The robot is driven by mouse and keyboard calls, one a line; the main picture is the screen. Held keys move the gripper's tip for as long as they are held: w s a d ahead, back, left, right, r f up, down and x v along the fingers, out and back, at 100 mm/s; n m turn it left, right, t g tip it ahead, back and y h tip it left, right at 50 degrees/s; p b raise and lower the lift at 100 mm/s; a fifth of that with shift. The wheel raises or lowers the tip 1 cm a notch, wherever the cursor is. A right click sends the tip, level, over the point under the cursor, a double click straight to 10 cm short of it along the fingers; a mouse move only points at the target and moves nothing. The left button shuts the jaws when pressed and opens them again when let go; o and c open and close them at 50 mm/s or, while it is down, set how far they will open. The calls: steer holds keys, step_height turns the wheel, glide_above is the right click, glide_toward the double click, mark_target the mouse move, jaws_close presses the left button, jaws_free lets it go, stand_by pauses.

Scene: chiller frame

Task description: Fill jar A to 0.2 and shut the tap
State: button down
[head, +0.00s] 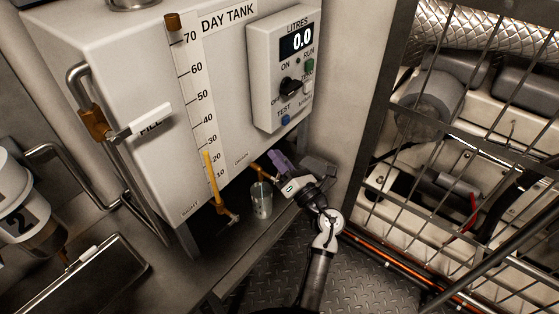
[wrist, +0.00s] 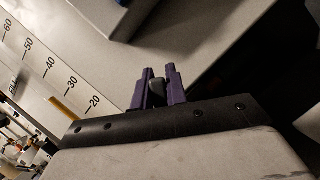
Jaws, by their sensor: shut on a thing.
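A clear jar (head: 261,200) stands upright under the front edge of the white day tank (head: 160,130), below a brass tap (head: 258,170). Its letter is too small to read, and I cannot tell whether liquid is in it or flowing. My gripper (head: 277,160) is beside the tap, to the right of and above the jar. In the wrist view, its purple fingers (wrist: 157,90) are shut on a small dark grey piece (wrist: 157,92), apparently the tap's handle. The fingers hide much of the handle in the head view. The litres display (head: 297,41) reads 0.0.
The tank's scale (head: 202,85) has a yellow column (head: 208,165) reaching a little above 20. Another brass fitting (head: 222,208) hangs under the tank, left of the jar. A white-handled fill valve (head: 145,122) is on the left. A wire cage (head: 470,130) stands at right.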

steer(key=c, duration=1.4)
jaws_free()
steer(key=s+d, duration=0.9)
steer(key=s, duration=0.2)
steer(key=shift+s+d+f, duration=0.15)
steer(key=shift+d+f, duration=0.15)
steer(key=shift+f, duration=0.15)
stand_by(4.7)
